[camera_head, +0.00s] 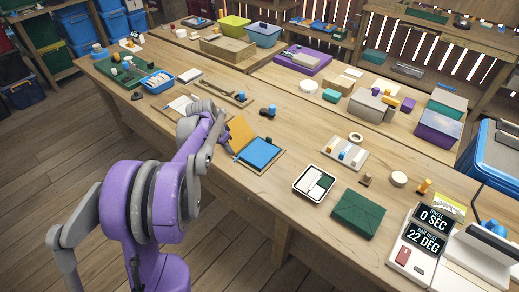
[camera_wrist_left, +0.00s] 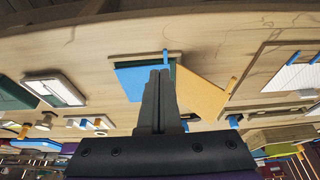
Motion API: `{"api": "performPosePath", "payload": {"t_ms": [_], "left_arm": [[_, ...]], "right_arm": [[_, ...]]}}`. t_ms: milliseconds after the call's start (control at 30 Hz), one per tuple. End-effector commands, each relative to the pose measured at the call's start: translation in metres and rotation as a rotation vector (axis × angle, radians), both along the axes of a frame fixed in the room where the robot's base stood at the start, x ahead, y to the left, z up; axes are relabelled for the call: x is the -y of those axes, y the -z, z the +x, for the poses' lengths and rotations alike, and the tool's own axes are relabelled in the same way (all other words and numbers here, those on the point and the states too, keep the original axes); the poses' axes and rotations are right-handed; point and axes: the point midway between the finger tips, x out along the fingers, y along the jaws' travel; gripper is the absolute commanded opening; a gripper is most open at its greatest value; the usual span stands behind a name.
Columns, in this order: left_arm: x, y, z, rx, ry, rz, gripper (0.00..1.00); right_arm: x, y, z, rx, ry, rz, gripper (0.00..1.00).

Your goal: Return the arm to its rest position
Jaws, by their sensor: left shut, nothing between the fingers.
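My left arm comes in purple and grey from the lower left in the head view. My left gripper (camera_head: 231,152) hangs over the front part of the table, beside a blue panel (camera_head: 262,152) and a yellow panel (camera_head: 241,131) on a wooden board. In the left wrist view my left gripper (camera_wrist_left: 160,74) shows its dark fingers shut together with nothing held. The blue panel (camera_wrist_left: 130,82) and the yellow panel (camera_wrist_left: 203,92) lie beyond the fingertips. Whether the fingers touch the panels is hard to tell. My right gripper is not in view.
The long wooden table (camera_head: 245,185) has a bare strip along its front edge. A white-framed tray (camera_head: 314,183), a dark green box (camera_head: 359,213) and a display device (camera_head: 424,238) stand to the right. A blue tray (camera_head: 157,81) and a green board (camera_head: 117,72) lie to the left.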

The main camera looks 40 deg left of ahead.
Motion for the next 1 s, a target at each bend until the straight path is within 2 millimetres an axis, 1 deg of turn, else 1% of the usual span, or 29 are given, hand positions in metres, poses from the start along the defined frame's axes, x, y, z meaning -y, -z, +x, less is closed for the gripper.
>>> {"api": "performPosePath", "payload": {"t_ms": [300,367,433,467,567,600,667,700,767,800,867,900,1000], "left_arm": [[0.001,0.000,0.000,0.000,0.000,0.000,0.00],[0.007,-0.003,0.000,0.000,0.001,0.000,0.00],[0.023,-0.008,-0.003,0.000,0.001,0.001,0.00],[0.032,-0.012,-0.005,-0.001,0.000,0.003,0.00],[0.076,-0.027,-0.017,-0.002,-0.006,0.007,0.00],[0.097,-0.033,-0.024,0.000,-0.009,0.008,0.00],[0.127,-0.040,-0.038,0.004,-0.015,0.011,0.00],[0.146,-0.044,-0.048,0.008,-0.018,0.014,0.00],[0.172,-0.048,-0.065,0.015,-0.025,0.015,0.00],[0.188,-0.050,-0.077,0.021,-0.028,0.017,0.00],[0.211,-0.052,-0.096,0.030,-0.033,0.018,0.00],[0.225,-0.051,-0.109,0.038,-0.036,0.017,0.00],[0.254,-0.047,-0.142,0.060,-0.041,0.015,0.00]], "right_arm": [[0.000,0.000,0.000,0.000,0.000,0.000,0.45],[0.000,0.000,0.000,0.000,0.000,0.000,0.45],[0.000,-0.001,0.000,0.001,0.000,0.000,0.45],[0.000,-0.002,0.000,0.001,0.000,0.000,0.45],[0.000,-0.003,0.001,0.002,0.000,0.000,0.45],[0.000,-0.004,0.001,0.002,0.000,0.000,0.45],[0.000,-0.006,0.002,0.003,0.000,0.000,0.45],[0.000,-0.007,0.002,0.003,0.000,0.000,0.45],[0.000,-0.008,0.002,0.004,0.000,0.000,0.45],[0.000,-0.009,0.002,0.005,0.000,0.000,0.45],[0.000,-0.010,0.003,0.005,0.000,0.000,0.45],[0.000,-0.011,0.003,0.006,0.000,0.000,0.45],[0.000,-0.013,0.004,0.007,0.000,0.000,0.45]]}}
